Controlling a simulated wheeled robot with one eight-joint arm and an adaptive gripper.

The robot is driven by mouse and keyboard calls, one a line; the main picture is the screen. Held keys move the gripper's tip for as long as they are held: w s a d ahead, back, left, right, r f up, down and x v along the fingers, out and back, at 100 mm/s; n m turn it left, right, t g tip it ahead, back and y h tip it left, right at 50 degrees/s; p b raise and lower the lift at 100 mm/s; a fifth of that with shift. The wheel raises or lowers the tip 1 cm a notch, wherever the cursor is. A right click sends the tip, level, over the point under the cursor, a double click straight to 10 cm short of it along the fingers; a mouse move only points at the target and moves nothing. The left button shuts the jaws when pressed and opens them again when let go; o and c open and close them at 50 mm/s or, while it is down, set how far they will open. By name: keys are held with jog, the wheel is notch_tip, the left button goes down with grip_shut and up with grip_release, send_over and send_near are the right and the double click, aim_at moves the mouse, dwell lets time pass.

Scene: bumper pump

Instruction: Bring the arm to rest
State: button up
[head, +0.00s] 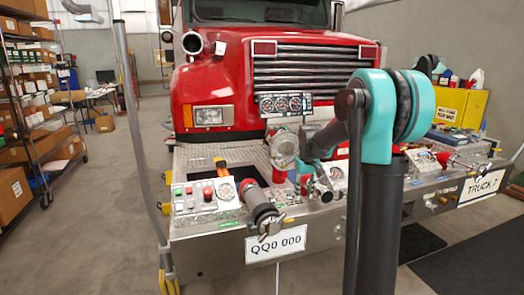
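My arm (378,115), with a teal and black joint, rises in the right half of the head view. A dark grey link of it reaches forward and left over the bumper to a smaller teal part above the pump controls. My gripper is at that far end, small and partly lost among the fittings. I cannot make out its fingers, whether they touch anything, or whether they hold anything.
A red fire truck (215,85) stands behind its metal bumper deck (208,152), which carries gauges, valves and a left control panel (190,205). A hose nozzle (262,213) juts forward. Floor at left is clear.

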jog(key=s+f+m+t, duration=0.1)
jog(key=s+f, duration=0.2)
jog(key=s, duration=0.7)
jog(key=s+d+f+m+t, duration=0.1)
jog(key=s+f, duration=0.3)
jog(key=s, duration=0.6)
jog(key=s+d+f+t, duration=0.1)
jog(key=s+f, duration=0.3)
jog(key=s, duration=0.7)
jog(key=shift+d+f+m, duration=0.15)
jog(key=shift+f+m, duration=0.1)
jog(key=shift+m, duration=0.15)
